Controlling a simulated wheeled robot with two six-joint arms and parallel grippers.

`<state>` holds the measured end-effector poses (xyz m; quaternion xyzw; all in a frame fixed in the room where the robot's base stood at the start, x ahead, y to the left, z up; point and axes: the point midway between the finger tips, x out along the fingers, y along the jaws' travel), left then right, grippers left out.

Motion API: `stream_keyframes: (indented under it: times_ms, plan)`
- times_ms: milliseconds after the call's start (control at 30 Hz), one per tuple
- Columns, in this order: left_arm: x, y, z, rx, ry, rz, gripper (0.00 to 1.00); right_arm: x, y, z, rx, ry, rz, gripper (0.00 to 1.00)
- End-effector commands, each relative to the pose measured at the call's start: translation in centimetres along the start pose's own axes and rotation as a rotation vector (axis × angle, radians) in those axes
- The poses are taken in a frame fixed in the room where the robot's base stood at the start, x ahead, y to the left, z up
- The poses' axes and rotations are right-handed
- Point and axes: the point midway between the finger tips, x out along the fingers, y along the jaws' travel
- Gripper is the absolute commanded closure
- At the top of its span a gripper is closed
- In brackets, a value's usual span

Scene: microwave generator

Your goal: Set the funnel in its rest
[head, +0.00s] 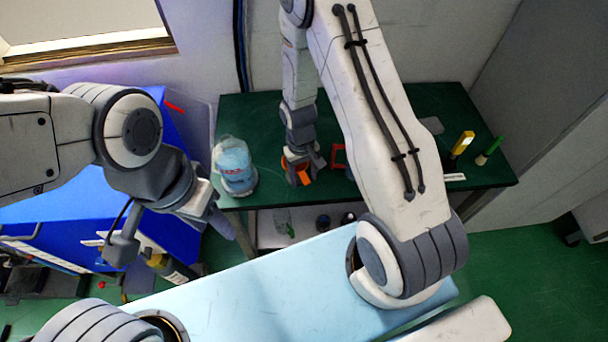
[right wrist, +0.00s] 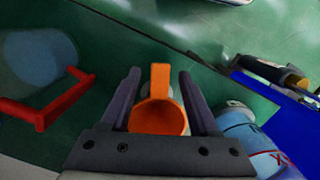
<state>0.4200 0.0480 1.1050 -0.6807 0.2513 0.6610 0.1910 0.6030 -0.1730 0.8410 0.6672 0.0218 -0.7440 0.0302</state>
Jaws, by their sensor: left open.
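The orange funnel (right wrist: 158,117) sits between the fingers of my right gripper (right wrist: 158,95) in the right wrist view, its bowl against both fingers and its flat tab pointing away from the palm. In the head view the funnel (head: 303,177) shows at the tip of my right gripper (head: 302,165), over the green table. A red open frame, which looks like the rest, (head: 338,156) stands just right of the gripper; the frame (right wrist: 48,112) is at left in the right wrist view. My left gripper (head: 205,205) is open and empty, left of the table.
A blue-filled clear container (head: 234,166) stands at the table's left end. A yellow-handled tool (head: 462,143) and a green-handled brush (head: 489,151) are at right on the green table (head: 235,112). A blue cabinet (head: 150,215) stands left. My right forearm hides the table's middle.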

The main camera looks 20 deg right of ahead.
Motion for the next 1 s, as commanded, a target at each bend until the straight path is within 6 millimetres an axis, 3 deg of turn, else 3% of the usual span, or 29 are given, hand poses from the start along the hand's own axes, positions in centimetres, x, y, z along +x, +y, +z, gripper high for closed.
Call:
stream_keyframes:
  times_ms: [267,500,700,1000]
  plan:
    - [0.3,0.0,0.0,0.0,0.0,0.0,0.5,-1.9,0.0,-0.1,0.0,0.004,0.0,0.39]
    - [0.8,-0.1,0.0,0.0,0.0,0.0,0.5,-6.6,0.0,-0.2,-0.001,0.006,0.0,0.39]
    - [0.9,-0.1,0.1,0.0,0.0,0.0,0.5,-9.5,0.0,-0.1,0.0,0.004,0.0,0.39]
    - [1.0,-0.1,0.1,0.0,0.0,0.0,0.5,-10.5,0.0,0.0,0.0,0.0,0.0,0.39]
